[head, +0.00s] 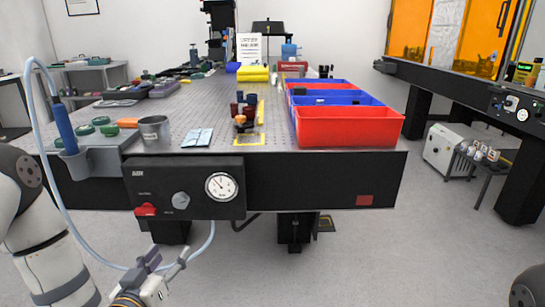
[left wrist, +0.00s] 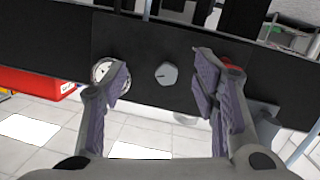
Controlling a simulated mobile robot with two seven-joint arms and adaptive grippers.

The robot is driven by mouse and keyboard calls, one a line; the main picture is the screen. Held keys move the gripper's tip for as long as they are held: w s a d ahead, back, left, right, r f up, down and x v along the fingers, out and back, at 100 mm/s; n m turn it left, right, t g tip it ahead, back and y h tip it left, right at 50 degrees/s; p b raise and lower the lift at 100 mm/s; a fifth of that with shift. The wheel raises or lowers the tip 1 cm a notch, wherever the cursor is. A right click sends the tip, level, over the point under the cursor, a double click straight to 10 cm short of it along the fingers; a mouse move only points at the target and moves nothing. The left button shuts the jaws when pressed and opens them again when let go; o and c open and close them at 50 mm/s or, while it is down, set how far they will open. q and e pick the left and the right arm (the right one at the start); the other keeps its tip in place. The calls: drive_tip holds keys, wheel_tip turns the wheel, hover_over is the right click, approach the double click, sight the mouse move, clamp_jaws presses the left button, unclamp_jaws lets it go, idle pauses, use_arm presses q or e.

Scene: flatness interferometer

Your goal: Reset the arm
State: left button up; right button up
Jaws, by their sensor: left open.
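My left gripper (head: 167,264) is low in front of the optical table, below the black control panel (head: 150,178). Its arm comes in from the left. In the left wrist view, the open left gripper (left wrist: 162,78) has its two purple-padded fingers spread with nothing between them. The panel's grey knob (left wrist: 166,74) shows beyond the gap, apart from the fingers. The left finger partly covers the dial gauge (left wrist: 101,68). The right finger partly covers the red valve handle (left wrist: 233,73). Only a piece of my right arm shows at the head view's lower right; its gripper is out of view.
A pale blue hose (head: 56,190) loops down past the left arm. Red bins (head: 347,128) stand at the table's right front. Open floor (head: 400,250) lies to the right.

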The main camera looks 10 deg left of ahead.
use_arm(q)
drive_tip(key=s+d+f+m+g+h+p, duration=0.1)
drive_tip(key=s+d+f+g, duration=0.4)
drive_tip(key=s+f, duration=0.3)
drive_tip(key=s+d+f+m+g+h, duration=0.15)
drive_tip(key=s+d+f+g, duration=0.35)
drive_tip(key=s, duration=0.5)
drive_tip(key=s+f+g, duration=0.2)
drive_tip(key=s+g, duration=0.6)
drive_tip(key=s, duration=1.4)
drive_tip(key=shift+s+m+p, duration=0.2)
drive_tip(key=shift+m+p, duration=0.15)
drive_tip(key=shift+m, duration=0.1)
use_arm(e)
drive_tip(key=shift+w+r+t, duration=0.5)
drive_tip(key=shift+w+r, duration=0.7)
use_arm(q)
drive_tip(key=shift+w+y, duration=0.15)
drive_tip(key=shift+y, duration=0.1)
